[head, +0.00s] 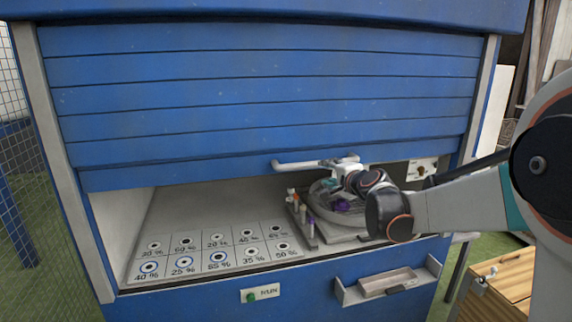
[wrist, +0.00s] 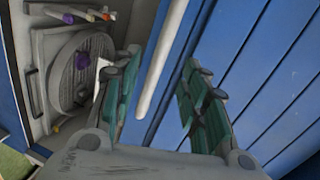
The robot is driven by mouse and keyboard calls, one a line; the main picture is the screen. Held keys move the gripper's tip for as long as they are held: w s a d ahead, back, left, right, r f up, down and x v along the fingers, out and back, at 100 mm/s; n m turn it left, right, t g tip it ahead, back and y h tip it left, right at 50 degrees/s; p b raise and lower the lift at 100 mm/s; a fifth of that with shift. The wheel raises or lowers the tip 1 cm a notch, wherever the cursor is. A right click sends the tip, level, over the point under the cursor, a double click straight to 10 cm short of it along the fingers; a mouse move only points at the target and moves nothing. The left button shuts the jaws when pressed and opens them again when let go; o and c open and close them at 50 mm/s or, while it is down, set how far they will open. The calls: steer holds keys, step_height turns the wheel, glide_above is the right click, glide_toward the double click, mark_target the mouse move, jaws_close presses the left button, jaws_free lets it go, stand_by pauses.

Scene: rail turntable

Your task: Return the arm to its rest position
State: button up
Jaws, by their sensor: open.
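My arm reaches in from the right in the head view. My gripper (head: 335,172) is at the lower edge of the blue slatted shutter (head: 270,110), by its white handle bar (head: 292,164). In the wrist view my gripper (wrist: 160,70) has its two teal fingers spread apart. The handle bar (wrist: 158,75) runs between them in the picture, with no finger seen closed on it. The shutter is partly raised, with an opening below. My wrist hides part of the opening.
Inside the cabinet, a round turntable (wrist: 82,70) carries a purple item, with several vials (head: 294,204) beside it. Holes with percent labels (head: 217,257) fill the left floor. A tray (head: 388,281) sits on the front, and a wooden box (head: 510,280) stands right.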

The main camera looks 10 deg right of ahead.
steer(key=s+a+f+n+g+b, duration=0.2)
steer(key=s+f+n, duration=0.15)
steer(key=s, duration=0.65)
steer(key=s+a+f+n+g+b, duration=0.1)
steer(key=s+a+f+n+g, duration=0.2)
steer(key=s, duration=0.7)
steer(key=s+a+f+n+g+b, duration=0.1)
steer(key=s+f+n+b, duration=0.3)
steer(key=s, duration=0.6)
steer(key=s+d+f+n+g+h, duration=0.2)
steer(key=s+f+n, duration=0.2)
steer(key=s, duration=0.9)
step_height(320, 180, down, 3)
steer(key=shift+s+d+f+h, duration=0.2)
steer(key=shift+h, duration=0.1)
steer(key=shift+n, duration=0.25)
steer(key=shift+c, duration=0.8)
steer(key=shift+a, duration=0.15)
